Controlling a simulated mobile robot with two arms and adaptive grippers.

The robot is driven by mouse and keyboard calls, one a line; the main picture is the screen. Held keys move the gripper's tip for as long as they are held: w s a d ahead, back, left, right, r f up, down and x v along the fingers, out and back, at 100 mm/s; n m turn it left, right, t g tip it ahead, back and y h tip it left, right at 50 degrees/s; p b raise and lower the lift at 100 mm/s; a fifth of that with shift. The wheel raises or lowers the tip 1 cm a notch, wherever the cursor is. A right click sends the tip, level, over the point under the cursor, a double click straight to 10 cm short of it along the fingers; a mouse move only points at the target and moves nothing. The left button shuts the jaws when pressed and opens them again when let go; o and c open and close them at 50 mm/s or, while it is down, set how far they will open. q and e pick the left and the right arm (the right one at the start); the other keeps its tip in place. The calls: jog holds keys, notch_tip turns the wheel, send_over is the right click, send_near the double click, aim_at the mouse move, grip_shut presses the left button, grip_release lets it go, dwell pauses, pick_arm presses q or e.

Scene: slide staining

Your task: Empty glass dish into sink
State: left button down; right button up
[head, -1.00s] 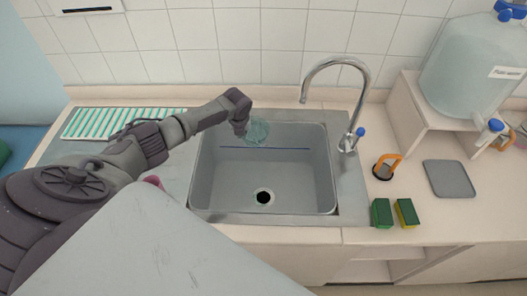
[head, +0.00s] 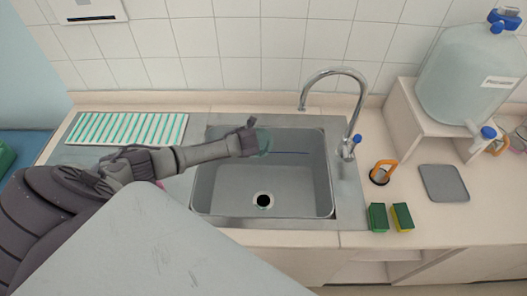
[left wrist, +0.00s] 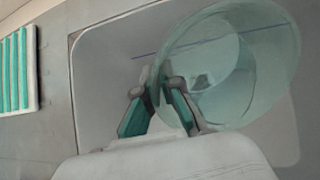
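The clear greenish glass dish (head: 264,142) is over the back left part of the grey sink (head: 290,185), tipped on its side. My left gripper (head: 249,137) reaches in from the left and is shut on its rim. In the left wrist view the dish (left wrist: 255,45) stands out to the right of the two green-padded fingers (left wrist: 160,92), which pinch its wall. I cannot tell whether any liquid is left in it. The sink (left wrist: 100,60) lies behind it, with a blue line on its wall. My right gripper is not in view.
A curved faucet (head: 346,140) stands at the sink's back right. A striped drying rack (head: 125,128) lies left of the sink. To the right are green sponges (head: 378,217), an orange-handled item (head: 384,170), a grey mat (head: 444,183) and a water jug (head: 465,80) on a stand.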

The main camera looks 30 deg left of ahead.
pick_arm(q)
jog(key=shift+s+d+r+t+y, duration=0.15)
jog(key=shift+d+r+t+y, duration=0.15)
jog(key=shift+y, duration=0.1)
jog(key=shift+r, duration=0.15)
jog(key=shift+r+t, duration=0.15)
jog(key=shift+t, duration=0.15)
jog(key=shift+s+d+r+t+y, duration=0.15)
jog(key=shift+r+t+y, duration=0.25)
jog(key=shift+y, duration=0.2)
jog(key=shift+s+d+r+t+y, duration=0.15)
jog(key=shift+r+t+y, duration=0.1)
jog(key=shift+t+y, duration=0.3)
dwell(0.9)
jog(key=shift+s+d+r+y, duration=0.1)
jog(key=shift+r+y, duration=0.1)
jog(key=shift+y, duration=0.15)
jog(key=shift+s+d+r+t+y+b, duration=0.15)
jog(key=shift+t+y+b, duration=0.3)
jog(key=shift+b, duration=0.45)
jog(key=shift+s+d+r+t+y+b, duration=0.25)
jog(key=shift+s+d+t+y+b, duration=0.15)
jog(key=shift+b, duration=0.45)
